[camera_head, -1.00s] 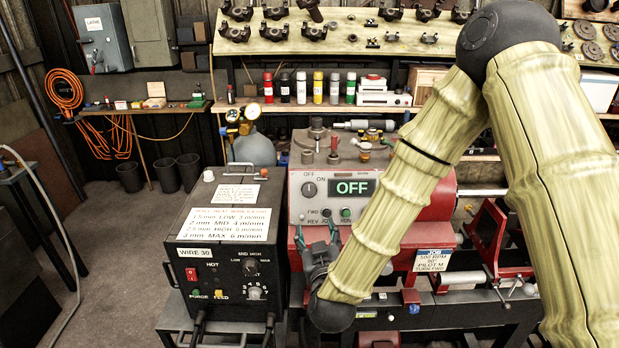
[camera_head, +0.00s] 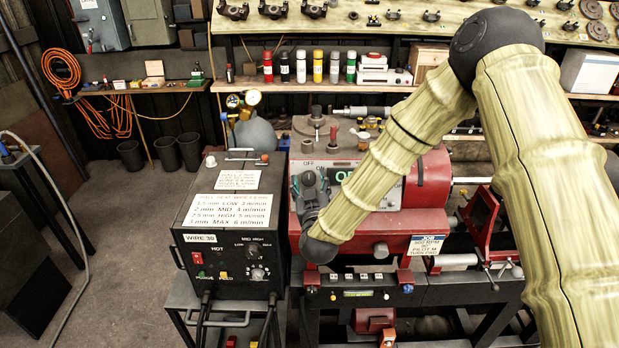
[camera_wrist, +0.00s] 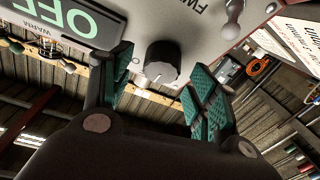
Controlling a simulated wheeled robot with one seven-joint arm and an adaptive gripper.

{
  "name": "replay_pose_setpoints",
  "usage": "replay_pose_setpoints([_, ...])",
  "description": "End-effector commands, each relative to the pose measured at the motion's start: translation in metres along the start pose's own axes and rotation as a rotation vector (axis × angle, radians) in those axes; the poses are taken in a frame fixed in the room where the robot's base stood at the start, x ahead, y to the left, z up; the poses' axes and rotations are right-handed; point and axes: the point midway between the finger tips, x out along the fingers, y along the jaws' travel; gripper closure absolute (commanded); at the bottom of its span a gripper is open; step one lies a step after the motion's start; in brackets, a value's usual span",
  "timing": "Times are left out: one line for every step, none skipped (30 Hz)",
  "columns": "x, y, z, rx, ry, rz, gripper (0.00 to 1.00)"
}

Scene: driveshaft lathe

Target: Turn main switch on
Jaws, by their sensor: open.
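The lathe's grey control panel (camera_head: 376,190) stands in the middle of the head view. My gripper (camera_head: 309,186) is in front of its left part and hides the main switch there. In the wrist view the switch is a round black knob (camera_wrist: 162,62) with a light pointer mark. The teal pads of my gripper (camera_wrist: 160,72) stand on either side of the knob, apart and open. I cannot tell whether they touch it. The green-lettered display (camera_wrist: 62,20) beside the knob reads OFF, upside down in the wrist view.
A dark welding unit (camera_head: 228,225) with paper labels and a red switch (camera_head: 197,258) stands left of the lathe. A pale round-tipped lever (camera_wrist: 233,22) is near the knob in the wrist view. Spray cans (camera_head: 317,67) stand on the back shelf.

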Motion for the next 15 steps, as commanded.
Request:
replay_pose_setpoints([0.0028, 0.0005, -0.0011, 0.000, 0.000, 0.001, 0.40])
replay_pose_setpoints([0.0042, 0.0005, -0.0011, 0.000, 0.001, 0.001, 0.40])
replay_pose_setpoints([0.0055, 0.0005, -0.0009, 0.000, 0.001, 0.001, 0.40])
replay_pose_setpoints([0.0062, 0.0005, -0.0007, 0.000, 0.001, 0.001, 0.40])
replay_pose_setpoints([0.0066, 0.0005, -0.0005, 0.000, 0.001, 0.001, 0.40])
replay_pose_setpoints([0.0069, 0.0004, -0.0002, 0.000, 0.001, 0.001, 0.40])
replay_pose_setpoints([0.0070, 0.0004, -0.0001, 0.000, 0.001, 0.001, 0.40])
replay_pose_setpoints([0.0070, 0.0004, 0.0000, 0.000, 0.001, 0.001, 0.40])
replay_pose_setpoints([0.0069, 0.0003, 0.0001, 0.000, 0.001, 0.001, 0.40])
replay_pose_setpoints([0.0069, 0.0003, 0.0001, 0.000, 0.001, 0.001, 0.40])
replay_pose_setpoints([0.0068, 0.0003, 0.0001, 0.000, 0.000, 0.001, 0.40])
replay_pose_setpoints([0.0068, 0.0003, 0.0002, 0.000, 0.000, 0.001, 0.40])
replay_pose_setpoints([0.0068, 0.0003, 0.0001, 0.000, 0.000, 0.001, 0.46])
replay_pose_setpoints([0.0067, 0.0003, 0.0002, 0.000, 0.000, 0.001, 0.51])
replay_pose_setpoints([0.0067, 0.0003, 0.0001, 0.000, 0.000, 0.001, 0.59])
